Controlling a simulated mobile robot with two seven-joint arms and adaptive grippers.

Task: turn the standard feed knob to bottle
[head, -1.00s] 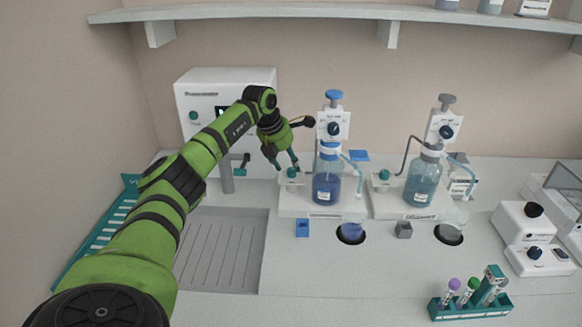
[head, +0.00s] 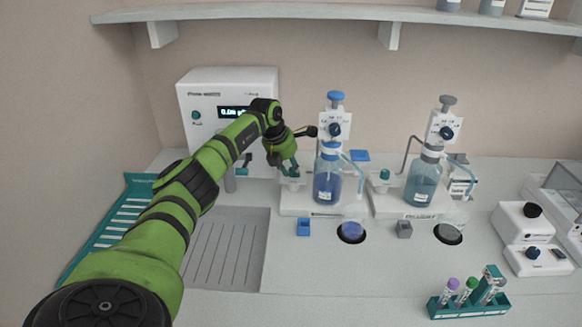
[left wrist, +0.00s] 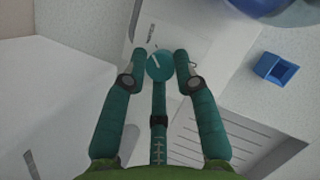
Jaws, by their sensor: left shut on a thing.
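A teal round knob (left wrist: 160,66) with a white pointer line sits on the white base (head: 325,205) of the left dispenser. My left gripper (left wrist: 160,62) is shut on this knob, one finger on each side. In the head view the left gripper (head: 290,170) comes down on the base's left end, and its fingers mostly hide the knob. The left dispenser carries a bottle of blue liquid (head: 326,188) with a blue top. The knob's label is too small to read. My right gripper is not in view.
A second dispenser with a grey top (head: 421,188) and its own teal knob (head: 384,175) stands to the right. A white machine with a display (head: 200,125) is behind my arm.

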